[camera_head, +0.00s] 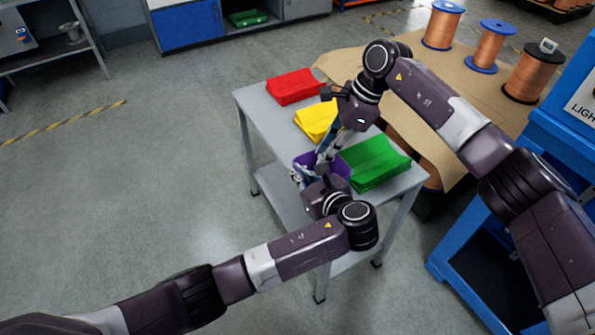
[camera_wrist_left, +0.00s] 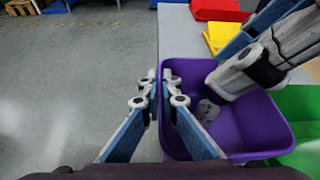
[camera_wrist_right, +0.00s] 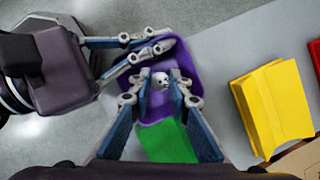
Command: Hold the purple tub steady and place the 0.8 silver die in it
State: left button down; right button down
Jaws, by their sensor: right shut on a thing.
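My right gripper (camera_wrist_right: 160,74) reaches down into the tub from above. It is shut on the small silver die (camera_wrist_right: 158,82), which shows between its fingertips. The die also shows in the left wrist view (camera_wrist_left: 207,111), low inside the tub. Whether it touches the tub floor cannot be told. Its size marking is not readable.
A red bin (camera_head: 294,86), a yellow bin (camera_head: 316,121) and a green bin (camera_head: 376,161) stand on the grey table (camera_head: 258,102). Copper wire spools (camera_head: 490,45) stand behind on cardboard. A blue frame (camera_head: 470,235) is at the right. Open floor lies left.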

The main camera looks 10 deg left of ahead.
jog(key=shift+f, duration=0.9)
jog(key=c, duration=1.7)
grip_release()
jog(key=shift+f, duration=0.1)
jog(key=v, duration=1.2)
pick_arm(q)
jog(key=c, duration=2.1)
grip_release()
jog(key=v, duration=1.2)
